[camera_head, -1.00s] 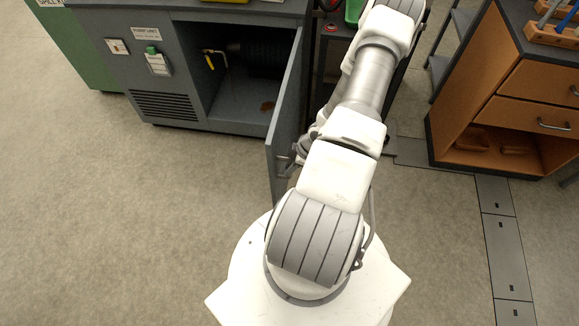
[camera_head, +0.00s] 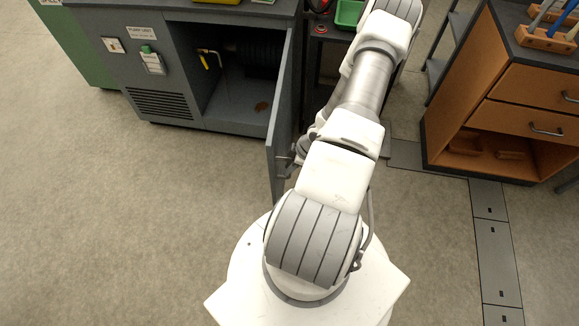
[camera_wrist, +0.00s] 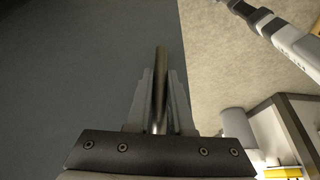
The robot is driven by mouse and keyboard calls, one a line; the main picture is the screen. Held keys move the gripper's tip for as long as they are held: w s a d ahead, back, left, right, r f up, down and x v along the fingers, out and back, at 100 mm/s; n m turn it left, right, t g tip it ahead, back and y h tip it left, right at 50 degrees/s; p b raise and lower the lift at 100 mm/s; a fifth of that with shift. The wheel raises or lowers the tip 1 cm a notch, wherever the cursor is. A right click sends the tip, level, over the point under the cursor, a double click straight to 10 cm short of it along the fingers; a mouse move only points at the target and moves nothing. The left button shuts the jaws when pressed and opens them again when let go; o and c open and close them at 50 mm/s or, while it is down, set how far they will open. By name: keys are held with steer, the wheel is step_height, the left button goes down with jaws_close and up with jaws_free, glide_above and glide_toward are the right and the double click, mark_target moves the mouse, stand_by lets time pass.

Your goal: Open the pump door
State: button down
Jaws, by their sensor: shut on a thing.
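The pump door (camera_head: 279,130) is a grey panel swung well open from the right side of the pump unit cabinet (camera_head: 161,72). The cabinet's inside shows, with a yellow-handled valve and a dark ribbed pump body (camera_head: 262,54). In the wrist view the door's grey face (camera_wrist: 80,70) fills the left side. My gripper (camera_wrist: 159,95) is shut on the door handle (camera_wrist: 160,75), a slim bar between the two fingers. In the head view my arm hides most of the gripper beside the door's outer face.
An orange wooden drawer cabinet (camera_head: 487,112) stands to the right, with tools in a holder on its top. A green cabinet (camera_head: 82,45) is at the far left. The floor in front of the pump unit is clear.

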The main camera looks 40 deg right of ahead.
steer(key=shift+d, duration=0.1)
stand_by(0.3)
steer(key=c, duration=0.8)
jaws_free()
steer(key=shift+r, duration=0.1)
steer(key=p+v, duration=0.8)
steer(key=v, duration=0.9)
steer(key=shift+r, duration=0.25)
